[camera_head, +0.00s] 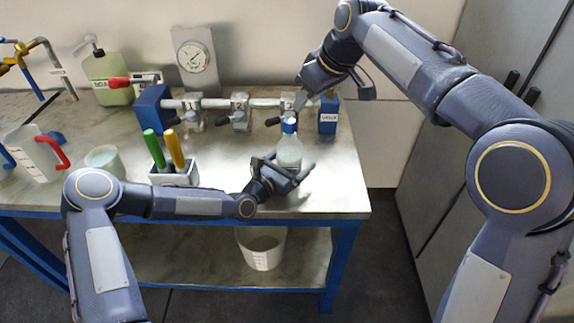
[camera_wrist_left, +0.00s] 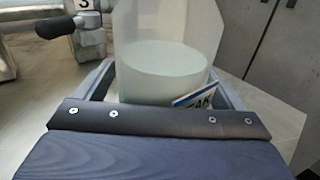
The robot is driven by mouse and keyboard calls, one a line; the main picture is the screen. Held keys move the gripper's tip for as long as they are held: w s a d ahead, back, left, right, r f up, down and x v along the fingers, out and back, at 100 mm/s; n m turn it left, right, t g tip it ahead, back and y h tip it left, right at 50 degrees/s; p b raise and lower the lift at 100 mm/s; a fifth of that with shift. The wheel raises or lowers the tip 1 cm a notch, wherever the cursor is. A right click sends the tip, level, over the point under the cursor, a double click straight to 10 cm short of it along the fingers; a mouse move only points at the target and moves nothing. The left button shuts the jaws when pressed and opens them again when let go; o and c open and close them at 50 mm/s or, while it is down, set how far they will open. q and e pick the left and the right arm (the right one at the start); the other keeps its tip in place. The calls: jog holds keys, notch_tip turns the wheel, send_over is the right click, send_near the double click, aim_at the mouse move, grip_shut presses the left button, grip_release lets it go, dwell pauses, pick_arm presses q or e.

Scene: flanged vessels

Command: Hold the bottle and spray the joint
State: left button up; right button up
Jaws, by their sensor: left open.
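The translucent bottle (camera_head: 289,152) with a blue top stands upright near the right end of the bench. My left gripper (camera_head: 287,164) is open, with its fingers on either side of the bottle's lower part. In the left wrist view the bottle (camera_wrist_left: 165,75) fills the space between the fingers; contact cannot be told. Joints marked 1 (camera_head: 192,106) and 2 (camera_head: 239,105) sit along the same pipe.
A tool holder (camera_head: 174,178) with green and yellow handles, a bowl (camera_head: 104,160) and a red-handled jug (camera_head: 35,155) stand to the left. A green canister (camera_head: 107,78) and a gauge (camera_head: 195,57) are behind. A bucket (camera_head: 262,248) is on the lower shelf.

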pick_arm(q)
jog(key=c, duration=1.3)
jog(key=shift+c, duration=0.2)
pick_arm(e)
grip_shut()
dwell(1.4)
